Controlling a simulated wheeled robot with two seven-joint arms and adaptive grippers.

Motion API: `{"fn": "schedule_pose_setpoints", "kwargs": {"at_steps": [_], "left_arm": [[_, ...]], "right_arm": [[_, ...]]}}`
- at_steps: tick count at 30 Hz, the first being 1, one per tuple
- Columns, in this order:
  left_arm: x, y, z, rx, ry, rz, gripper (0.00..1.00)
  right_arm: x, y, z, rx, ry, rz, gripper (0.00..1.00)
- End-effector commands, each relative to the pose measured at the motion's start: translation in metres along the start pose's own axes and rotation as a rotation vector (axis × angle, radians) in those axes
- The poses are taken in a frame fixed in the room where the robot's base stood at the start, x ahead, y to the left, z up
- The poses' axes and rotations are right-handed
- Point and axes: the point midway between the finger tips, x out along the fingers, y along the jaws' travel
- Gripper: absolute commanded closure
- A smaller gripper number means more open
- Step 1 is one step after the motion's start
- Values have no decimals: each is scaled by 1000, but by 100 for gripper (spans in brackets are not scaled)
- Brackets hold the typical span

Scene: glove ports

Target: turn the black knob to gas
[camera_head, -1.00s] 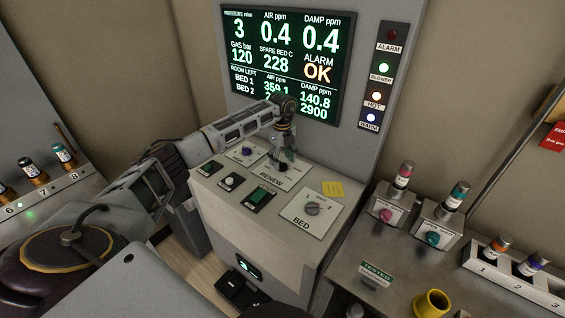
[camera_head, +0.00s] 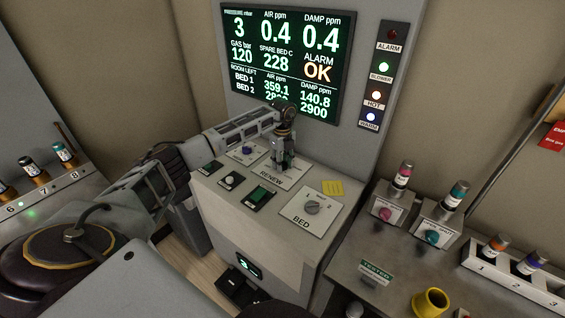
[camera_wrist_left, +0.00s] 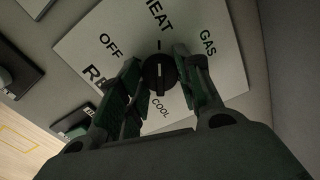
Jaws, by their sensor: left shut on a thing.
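The black knob (camera_wrist_left: 159,72) sits on the white RENEW plate (camera_wrist_left: 100,62), with OFF, HEAT, GAS and COOL printed around it. In the left wrist view its white line lies along the HEAT–COOL direction and appears to point at HEAT, not at GAS on the upper right. My left gripper (camera_head: 283,165) reaches down onto the RENEW plate on the sloping console. Its fingers are shut on the knob, one on each side. In the head view the gripper hides the knob. My right gripper is not in view.
A grey BED knob (camera_head: 312,207) stands on its own plate to the right, near a yellow note (camera_head: 332,188). A green-lit switch (camera_head: 259,196) and smaller controls lie in front and left. The display screen (camera_head: 285,55) rises behind the console.

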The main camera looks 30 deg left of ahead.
Motion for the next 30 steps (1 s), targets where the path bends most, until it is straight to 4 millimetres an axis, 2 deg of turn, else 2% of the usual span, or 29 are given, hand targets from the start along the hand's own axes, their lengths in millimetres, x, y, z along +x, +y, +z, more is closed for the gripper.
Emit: {"fn": "schedule_pose_setpoints", "kwargs": {"at_steps": [14,30], "left_arm": [[0,0,1,69,-1,-1,89],[-1,-1,1,425,-2,-2,89]], "right_arm": [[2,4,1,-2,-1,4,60],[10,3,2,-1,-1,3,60]]}}
